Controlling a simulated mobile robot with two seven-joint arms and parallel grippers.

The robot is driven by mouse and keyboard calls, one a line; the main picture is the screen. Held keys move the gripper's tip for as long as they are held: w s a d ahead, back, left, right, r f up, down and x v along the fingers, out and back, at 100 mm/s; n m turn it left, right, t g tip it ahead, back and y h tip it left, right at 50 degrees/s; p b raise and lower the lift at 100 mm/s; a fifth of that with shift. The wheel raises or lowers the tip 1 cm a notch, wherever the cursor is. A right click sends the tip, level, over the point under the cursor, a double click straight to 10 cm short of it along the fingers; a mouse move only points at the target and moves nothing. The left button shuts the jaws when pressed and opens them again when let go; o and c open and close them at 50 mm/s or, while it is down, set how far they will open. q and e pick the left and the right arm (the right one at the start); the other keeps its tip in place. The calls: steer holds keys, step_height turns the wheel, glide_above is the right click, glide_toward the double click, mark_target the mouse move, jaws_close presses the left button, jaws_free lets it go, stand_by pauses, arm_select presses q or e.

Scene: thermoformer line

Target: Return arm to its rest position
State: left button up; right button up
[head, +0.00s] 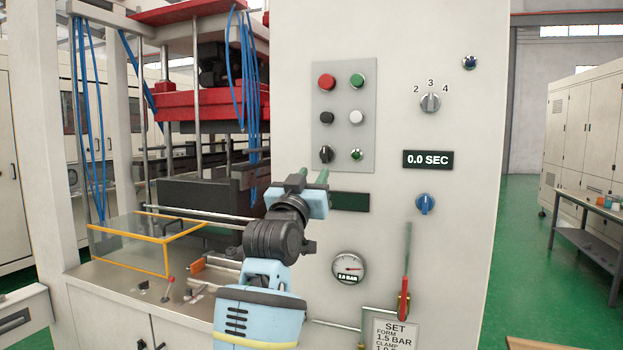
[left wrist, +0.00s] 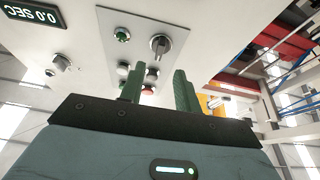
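My left arm (head: 258,312) rises from the bottom of the head view in front of the machine's pale control cabinet. Its left gripper (head: 313,174) is raised just below the grey button panel (head: 346,135). In the left wrist view, the two green fingers of this gripper (left wrist: 159,82) stand apart with nothing held between them. The button panel shows beyond them in that view (left wrist: 163,22), and I cannot tell how far off it is. The gripper partly covers a dark display (head: 352,202). My right gripper is in neither view.
The cabinet also has a "0.0 SEC" display (head: 428,160), a blue knob (head: 425,204), a pressure gauge (head: 348,268) and a red-handled lever (head: 404,298). An orange-edged clear guard (head: 135,240) stands left of my arm. Green floor lies open to the right, before a table (head: 585,225).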

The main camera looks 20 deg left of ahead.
arm_select(q)
step_height(320, 180, down, 21)
steer(key=a+g, duration=0.1)
steer(key=g, duration=0.2)
steer(key=s+f+g, duration=0.1)
steer(key=s+f, duration=0.3)
steer(key=f, duration=0.4)
steer(key=s+f+m+g, duration=0.1)
steer(key=s+f, duration=0.3)
steer(key=f, duration=0.4)
steer(key=s+f+g, duration=0.1)
steer(key=s+f, duration=0.2)
steer(key=f, duration=0.5)
steer(key=s+f+g, duration=0.2)
steer(key=s+f, duration=0.5)
steer(key=s, duration=0.4)
steer(key=s+d+f+g, duration=0.1)
steer(key=s+f+g, duration=0.1)
steer(key=s+f, duration=0.6)
steer(key=s+f+m+g+h, duration=0.1)
steer(key=s+f, duration=0.6)
steer(key=s, duration=0.8)
steer(key=shift+d+f+g, duration=0.25)
steer(key=shift+g, duration=0.65)
